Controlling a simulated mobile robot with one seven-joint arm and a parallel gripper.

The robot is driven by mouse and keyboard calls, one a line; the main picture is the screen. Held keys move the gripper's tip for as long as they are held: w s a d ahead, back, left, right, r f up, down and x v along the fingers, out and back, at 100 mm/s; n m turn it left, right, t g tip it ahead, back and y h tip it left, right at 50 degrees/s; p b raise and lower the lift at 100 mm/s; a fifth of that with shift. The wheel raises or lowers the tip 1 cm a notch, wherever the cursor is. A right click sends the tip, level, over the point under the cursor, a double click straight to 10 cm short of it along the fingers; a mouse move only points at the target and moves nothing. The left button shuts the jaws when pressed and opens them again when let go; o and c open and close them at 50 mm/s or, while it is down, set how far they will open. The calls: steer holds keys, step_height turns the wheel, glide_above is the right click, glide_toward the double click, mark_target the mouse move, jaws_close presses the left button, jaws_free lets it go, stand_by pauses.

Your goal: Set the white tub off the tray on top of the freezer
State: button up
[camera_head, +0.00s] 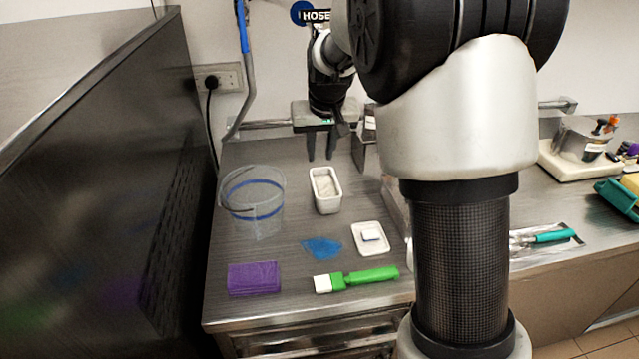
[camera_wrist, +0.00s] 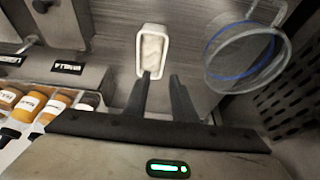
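The white tub (camera_head: 316,203) is rectangular and holds a pale white filling. It stands upright on the bare steel top (camera_head: 300,285), with no tray visible under it. My gripper (camera_head: 321,156) points down just behind the tub in the head view, fingers apart and empty. In the wrist view the tub (camera_wrist: 140,60) lies just beyond the fingertips of my gripper (camera_wrist: 161,76), and the left finger overlaps its near end. Whether they touch I cannot tell. A small white tray (camera_head: 370,250) with a flat white piece on it sits to the tub's lower right.
A clear bucket (camera_head: 252,192) with a blue band stands left of the tub. A blue cloth or scrap (camera_head: 322,247), a purple block (camera_head: 254,278) and a green-handled brush (camera_head: 357,277) lie in front. A dark panel (camera_head: 100,180) rises at left. Bottles (camera_wrist: 30,105) show in the wrist view.

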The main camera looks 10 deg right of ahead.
mark_target(314, 185)
steer(key=x, duration=1)
steer(key=shift+f, duration=0.35)
steer(key=shift+a+x, duration=0.15)
steer(key=shift+x, duration=1.2)
steer(key=shift+a+x, duration=0.15)
steer(key=shift+x, duration=1.2)
steer(key=shift+s, duration=0.1)
steer(key=shift+f+b, duration=0.2)
steer(key=shift+b, duration=0.35)
jaws_close()
